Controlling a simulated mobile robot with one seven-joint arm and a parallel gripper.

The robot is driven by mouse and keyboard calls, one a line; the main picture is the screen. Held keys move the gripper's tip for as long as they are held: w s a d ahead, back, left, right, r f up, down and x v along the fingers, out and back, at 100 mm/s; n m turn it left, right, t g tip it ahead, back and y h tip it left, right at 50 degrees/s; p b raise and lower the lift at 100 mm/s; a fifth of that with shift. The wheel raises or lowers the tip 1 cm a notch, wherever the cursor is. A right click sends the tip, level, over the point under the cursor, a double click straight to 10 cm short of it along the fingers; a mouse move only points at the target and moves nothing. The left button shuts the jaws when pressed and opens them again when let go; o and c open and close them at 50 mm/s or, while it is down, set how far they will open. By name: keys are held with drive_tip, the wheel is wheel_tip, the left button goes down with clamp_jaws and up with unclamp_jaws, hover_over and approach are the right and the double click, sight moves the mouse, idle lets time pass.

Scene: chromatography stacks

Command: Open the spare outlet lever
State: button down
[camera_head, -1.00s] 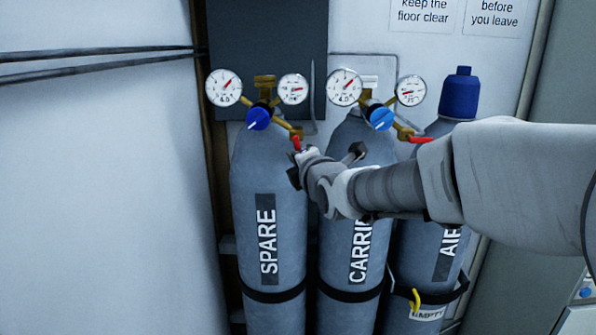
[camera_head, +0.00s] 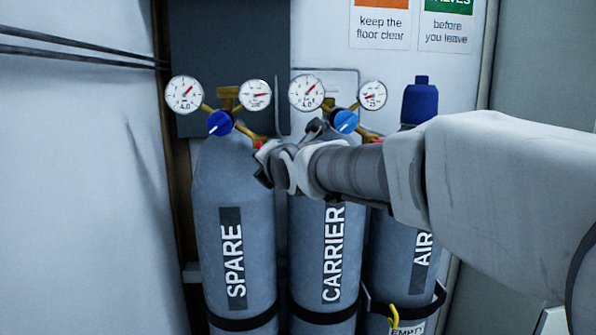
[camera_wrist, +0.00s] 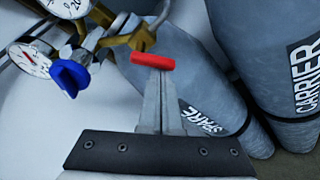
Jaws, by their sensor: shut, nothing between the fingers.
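The spare outlet lever (camera_head: 260,144) is a small red handle at the right end of the brass outlet on the SPARE cylinder's regulator. In the wrist view the red lever (camera_wrist: 153,61) lies crosswise at the tips of my fingers, below the brass fitting (camera_wrist: 143,38). My gripper (camera_head: 262,166) is shut and empty, just below the lever in the head view. Its fingertips (camera_wrist: 155,72) meet the lever's edge in the wrist view; whether they touch cannot be told. The SPARE cylinder (camera_head: 235,220) stands upright at the left of the row.
The CARRIER cylinder (camera_head: 320,280) and its regulator stand close on the right, partly behind my arm. The AIR cylinder (camera_head: 405,270), with a blue cap (camera_head: 420,100), is further right. The SPARE regulator's blue knob (camera_head: 220,123) and gauges (camera_head: 185,95) are near my gripper.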

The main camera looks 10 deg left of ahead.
drive_tip(key=shift+d+n+b, duration=0.2)
drive_tip(key=shift+n+b, duration=0.3)
drive_tip(key=shift+b, duration=0.4)
drive_tip(key=shift+h, duration=0.4)
drive_tip(key=n+h, duration=0.1)
drive_tip(key=n, duration=0.1)
drive_tip(key=d+r+n+h+p, duration=0.1)
drive_tip(key=n, duration=0.2)
drive_tip(key=shift+w+d+r+h, duration=0.15)
drive_tip(key=shift+w+h, duration=0.05)
drive_tip(key=shift+h, duration=0.1)
